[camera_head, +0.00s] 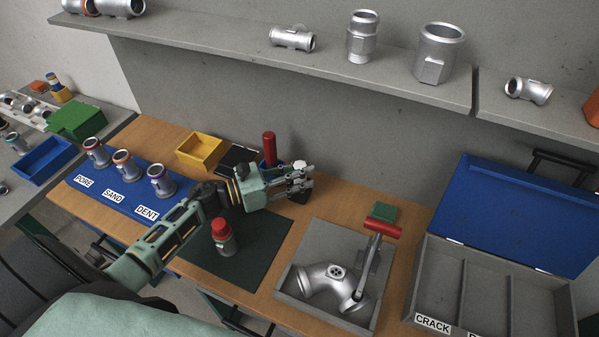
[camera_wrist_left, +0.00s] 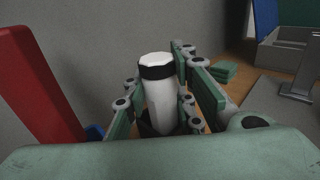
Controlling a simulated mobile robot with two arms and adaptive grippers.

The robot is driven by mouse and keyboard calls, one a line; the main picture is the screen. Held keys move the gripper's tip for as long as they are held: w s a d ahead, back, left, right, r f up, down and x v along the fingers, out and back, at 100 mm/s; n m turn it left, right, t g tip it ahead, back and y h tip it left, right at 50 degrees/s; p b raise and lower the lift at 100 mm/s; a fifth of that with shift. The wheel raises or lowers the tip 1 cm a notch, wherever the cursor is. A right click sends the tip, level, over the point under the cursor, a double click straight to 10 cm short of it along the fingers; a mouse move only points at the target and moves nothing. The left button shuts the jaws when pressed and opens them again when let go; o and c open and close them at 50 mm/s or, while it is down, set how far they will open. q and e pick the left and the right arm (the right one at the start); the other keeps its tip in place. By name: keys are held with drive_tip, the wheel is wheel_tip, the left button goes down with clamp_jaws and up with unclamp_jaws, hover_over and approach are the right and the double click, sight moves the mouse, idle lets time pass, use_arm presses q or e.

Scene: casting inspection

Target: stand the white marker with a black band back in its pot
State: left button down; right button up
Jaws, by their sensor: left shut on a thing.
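The white marker with a black band (camera_wrist_left: 158,98) stands roughly upright between the fingers of my left gripper (camera_head: 296,182) in the left wrist view. The band is near its top. In the head view only its pale top (camera_head: 299,165) shows among the fingers. My left gripper is shut on it, near the back of the wooden bench. A dark pot-like piece (camera_head: 300,197) shows just under the fingers, and a dark rim also shows around the marker's lower part in the wrist view. Whether the marker's foot is inside it is hidden.
A red marker (camera_head: 269,148) stands in a blue pot left of the gripper, close in the wrist view (camera_wrist_left: 42,95). A grey shelf overhangs behind.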

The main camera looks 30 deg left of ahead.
use_arm(q)
drive_tip(key=c, duration=1.5)
unclamp_jaws()
drive_tip(key=shift+f, duration=0.1)
drive_tip(key=shift+o, duration=0.2)
drive_tip(key=shift+p, duration=0.3)
drive_tip(key=b+v, duration=0.2)
drive_tip(key=v, duration=0.5)
drive_tip(key=shift+s+d+b, duration=0.15)
drive_tip(key=shift+d+b, duration=0.05)
drive_tip(key=shift+b, duration=0.15)
drive_tip(key=shift+s+a, duration=0.25)
drive_tip(key=shift+s, duration=0.05)
